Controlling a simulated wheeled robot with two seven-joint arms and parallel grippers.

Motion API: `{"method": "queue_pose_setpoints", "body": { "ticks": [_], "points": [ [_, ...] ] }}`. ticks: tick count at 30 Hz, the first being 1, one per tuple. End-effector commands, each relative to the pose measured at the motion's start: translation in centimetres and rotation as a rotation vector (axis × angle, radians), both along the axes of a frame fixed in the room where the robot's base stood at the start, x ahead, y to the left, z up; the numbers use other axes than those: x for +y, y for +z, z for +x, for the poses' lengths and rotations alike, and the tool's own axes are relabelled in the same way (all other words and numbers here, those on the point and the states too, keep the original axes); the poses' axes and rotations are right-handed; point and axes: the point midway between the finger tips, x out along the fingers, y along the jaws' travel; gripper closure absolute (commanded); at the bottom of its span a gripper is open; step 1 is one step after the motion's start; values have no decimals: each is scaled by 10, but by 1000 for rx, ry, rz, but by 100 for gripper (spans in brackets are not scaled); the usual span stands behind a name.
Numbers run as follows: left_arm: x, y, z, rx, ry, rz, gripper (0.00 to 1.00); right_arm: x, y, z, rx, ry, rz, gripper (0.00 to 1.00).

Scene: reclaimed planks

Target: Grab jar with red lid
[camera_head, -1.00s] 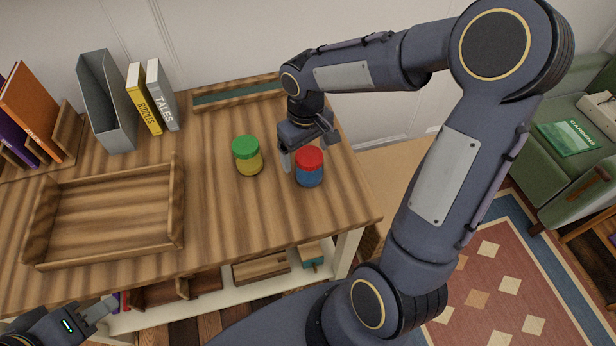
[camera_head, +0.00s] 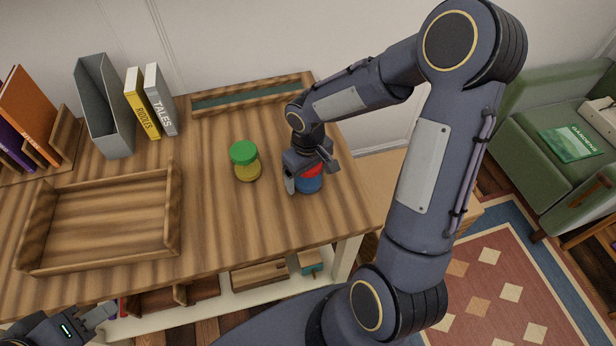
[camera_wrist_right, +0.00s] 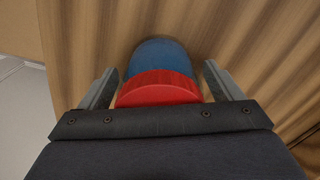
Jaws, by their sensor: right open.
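The jar with the red lid (camera_head: 311,182) has a blue body and stands upright on the wooden table. My right gripper (camera_head: 312,182) is over it and hides part of the lid in the head view. In the right wrist view the red lid (camera_wrist_right: 158,88) and blue body (camera_wrist_right: 160,54) lie between the two open fingers of the right gripper (camera_wrist_right: 160,85), with a small gap on each side. My left gripper (camera_head: 98,315) is at the lower left, in front of the table; its jaws are too small to judge.
A jar with a green lid (camera_head: 246,162) and yellow body stands left of the red-lidded jar. An empty wooden tray (camera_head: 172,215) lies at the left. A grey file holder (camera_head: 103,105), books (camera_head: 142,103) and a long narrow tray (camera_head: 248,93) are at the back.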

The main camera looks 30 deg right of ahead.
Motion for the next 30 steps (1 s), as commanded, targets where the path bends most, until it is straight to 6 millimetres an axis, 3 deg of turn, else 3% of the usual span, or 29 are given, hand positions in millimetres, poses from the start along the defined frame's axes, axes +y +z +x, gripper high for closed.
{"method": "queue_pose_setpoints", "body": {
  "ticks": [5,16,25,30],
  "points": [
    [0,0,0,0,0,0,64,0,0,0,0,-1,0,15],
    [0,0,0,0,0,0,64,0,1,0,0,0,0,64],
    [0,1,0,0,0,0,64,0,3,0,-1,-1,-1,65],
    [0,3,0,0,0,0,64,0,15,1,-4,-2,0,65]
  ]
}}
